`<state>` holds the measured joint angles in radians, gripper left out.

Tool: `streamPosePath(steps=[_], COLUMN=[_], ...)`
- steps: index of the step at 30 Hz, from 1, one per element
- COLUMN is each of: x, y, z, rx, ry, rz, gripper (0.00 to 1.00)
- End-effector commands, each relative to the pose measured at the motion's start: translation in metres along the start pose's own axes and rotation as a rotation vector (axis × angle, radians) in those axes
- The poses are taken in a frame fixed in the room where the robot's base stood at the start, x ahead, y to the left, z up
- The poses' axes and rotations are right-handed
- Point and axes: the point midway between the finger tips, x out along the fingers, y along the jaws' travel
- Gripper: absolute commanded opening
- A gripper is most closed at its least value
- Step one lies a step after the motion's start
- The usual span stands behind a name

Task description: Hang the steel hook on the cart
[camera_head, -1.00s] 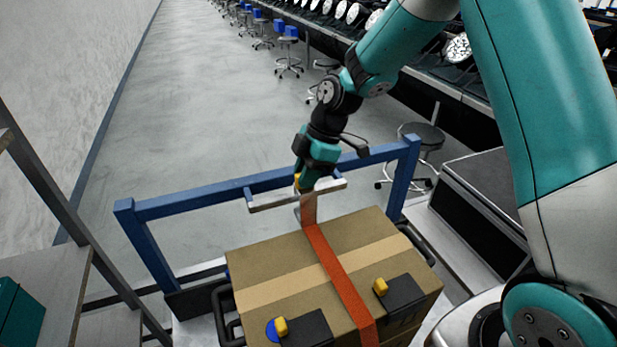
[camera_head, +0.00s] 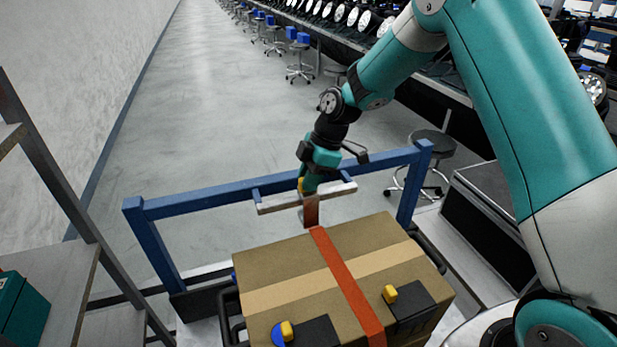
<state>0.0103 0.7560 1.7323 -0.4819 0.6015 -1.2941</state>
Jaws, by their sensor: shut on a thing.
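The cart's blue frame (camera_head: 210,199) stands behind a strapped cardboard box (camera_head: 280,258). A pale steel bar (camera_head: 335,191) sits on short blue brackets at the middle of the frame's top rail. My gripper (camera_head: 309,189) is pointed down at this bar, shut on the steel hook, which is mostly hidden by the fingers. A brownish strap piece with a grey edge hangs below the fingers, at the bar, just behind the box. An orange strap (camera_head: 345,280) runs over the box top. I cannot tell whether the hook touches the bar.
Black corner pieces with yellow knobs (camera_head: 390,293) lie on the box. A shelf rack (camera_head: 58,285) stands at the left. A round stool (camera_head: 432,143) and a dark case (camera_head: 490,218) are at the right. Open floor lies beyond the frame.

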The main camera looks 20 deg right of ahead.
Motion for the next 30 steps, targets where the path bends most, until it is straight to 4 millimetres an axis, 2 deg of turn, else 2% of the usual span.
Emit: streamPosePath(steps=[12, 13, 15, 17, 26, 30], x=[0.003, 0.003, 0.003, 0.003, 0.002, -0.012], y=[0.000, 0.000, 0.000, 0.000, 0.000, 0.001], z=[0.001, 0.001, 0.001, 0.001, 0.002, 0.002], rx=[0.000, 0.000, 0.000, 0.000, 0.001, 0.001], ry=[0.000, 0.000, 0.000, 0.000, 0.000, 0.001], rz=[0.001, 0.001, 0.001, 0.000, 0.000, 0.004], gripper=[0.00, 0.23, 0.39, 0.51, 0.51, 0.51])
